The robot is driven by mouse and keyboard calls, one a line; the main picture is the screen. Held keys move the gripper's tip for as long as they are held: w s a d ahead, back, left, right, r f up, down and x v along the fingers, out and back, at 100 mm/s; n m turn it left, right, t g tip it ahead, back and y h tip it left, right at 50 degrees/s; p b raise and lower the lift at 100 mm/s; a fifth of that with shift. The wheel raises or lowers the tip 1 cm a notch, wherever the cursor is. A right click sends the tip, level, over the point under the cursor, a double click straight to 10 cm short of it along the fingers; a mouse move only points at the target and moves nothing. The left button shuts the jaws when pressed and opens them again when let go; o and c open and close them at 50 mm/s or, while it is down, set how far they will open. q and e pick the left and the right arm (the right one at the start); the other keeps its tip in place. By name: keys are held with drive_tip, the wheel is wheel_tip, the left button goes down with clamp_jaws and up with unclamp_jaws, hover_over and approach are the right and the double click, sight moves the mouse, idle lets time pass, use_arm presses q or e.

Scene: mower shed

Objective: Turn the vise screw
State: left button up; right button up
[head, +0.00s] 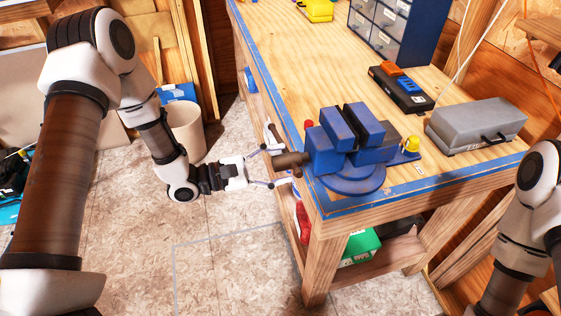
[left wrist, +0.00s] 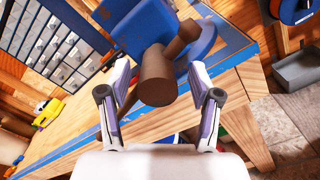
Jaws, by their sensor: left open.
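The blue vise (head: 345,140) is mounted at the near left corner of the workbench (head: 300,45). Its brown screw (head: 291,160) sticks out to the left past the bench edge. My left gripper (head: 270,168) is open at the screw, its two fingers apart. In the left wrist view the brown screw end (left wrist: 158,78) lies between and just ahead of my open fingertips (left wrist: 160,88), with a brown crosspiece behind it. The blue vise (left wrist: 145,25) fills the top there. Contact between fingers and screw is not evident. My right arm shows at the right edge; its gripper is out of view.
On the bench are a grey case (head: 477,125), a black box with orange and blue parts (head: 400,88) and a drawer cabinet (head: 385,25). A beige bin (head: 187,130) stands on the floor behind my left arm. A green box (head: 361,245) sits under the bench.

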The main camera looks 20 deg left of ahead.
use_arm(q)
drive_tip(key=shift+w+f, duration=0.15)
drive_tip(key=shift+w, duration=0.1)
drive_tip(key=shift+a+f, duration=0.1)
drive_tip(key=shift+a, duration=0.3)
drive_tip(key=shift+s, duration=0.2)
drive_tip(key=shift+c, duration=1)
drive_tip(key=shift+s+r, duration=0.1)
drive_tip(key=shift+r, duration=0.1)
drive_tip(key=c, duration=0.9)
use_arm(e)
drive_tip(key=shift+a, duration=0.4)
use_arm(q)
drive_tip(key=shift+f, duration=0.1)
